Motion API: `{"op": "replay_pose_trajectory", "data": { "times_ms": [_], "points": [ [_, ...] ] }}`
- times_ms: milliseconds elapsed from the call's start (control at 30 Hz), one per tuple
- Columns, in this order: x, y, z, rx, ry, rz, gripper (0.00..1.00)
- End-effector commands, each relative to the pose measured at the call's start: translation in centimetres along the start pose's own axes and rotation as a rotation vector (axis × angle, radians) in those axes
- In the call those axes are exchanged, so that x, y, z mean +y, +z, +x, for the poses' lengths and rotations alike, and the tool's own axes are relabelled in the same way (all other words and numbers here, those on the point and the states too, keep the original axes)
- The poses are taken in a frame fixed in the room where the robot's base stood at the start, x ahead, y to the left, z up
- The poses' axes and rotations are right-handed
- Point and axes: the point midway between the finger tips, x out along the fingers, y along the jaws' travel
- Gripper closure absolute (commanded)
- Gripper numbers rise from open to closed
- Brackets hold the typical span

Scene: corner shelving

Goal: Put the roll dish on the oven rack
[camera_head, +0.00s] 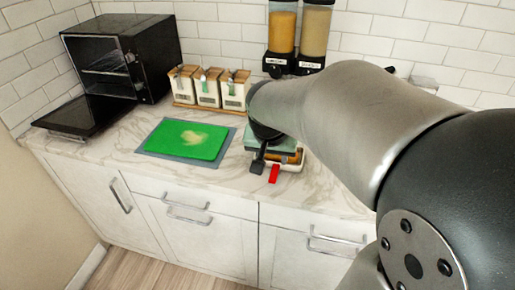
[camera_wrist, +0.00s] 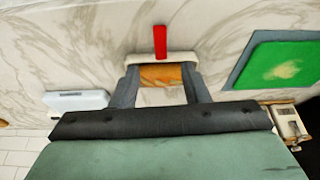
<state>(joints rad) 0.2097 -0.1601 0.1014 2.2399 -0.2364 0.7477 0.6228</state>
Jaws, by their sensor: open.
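The roll dish (camera_head: 292,166) is a pale dish with a brown-orange roll, on the counter below my gripper. It also shows in the wrist view (camera_wrist: 165,57), with a red piece sticking out at its edge. My gripper (camera_head: 263,160) is open, pointing down over the dish. In the wrist view its two fingers (camera_wrist: 160,72) are on either side of the roll, and I cannot tell whether they touch the dish. The black oven (camera_head: 150,65) stands at the far left with its door (camera_head: 85,114) folded down. The oven rack (camera_head: 105,72) shows inside.
A green cutting board (camera_head: 187,140) on a grey mat lies between the oven and the dish. Several white canisters (camera_head: 207,88) stand on a wooden tray behind it. Two dispensers (camera_head: 282,35) are at the wall. A white item (camera_wrist: 76,100) lies left in the wrist view.

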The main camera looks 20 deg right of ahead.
Motion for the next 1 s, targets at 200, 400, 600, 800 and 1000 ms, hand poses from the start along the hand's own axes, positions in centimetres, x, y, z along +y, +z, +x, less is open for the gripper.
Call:
{"op": "replay_pose_trajectory", "data": {
  "times_ms": [200,400,600,800,1000],
  "points": [
    [0.8,12.4,-0.5,-0.217,-0.070,-0.392,0.59],
    [1.6,18.0,-0.7,-0.323,-0.141,-0.591,0.59],
    [1.6,18.1,-0.7,-0.325,-0.142,-0.595,0.59],
    [1.6,18.0,-0.7,-0.324,-0.141,-0.594,0.55],
    [1.6,18.0,-0.7,-0.323,-0.140,-0.595,0.55]
  ]
}}
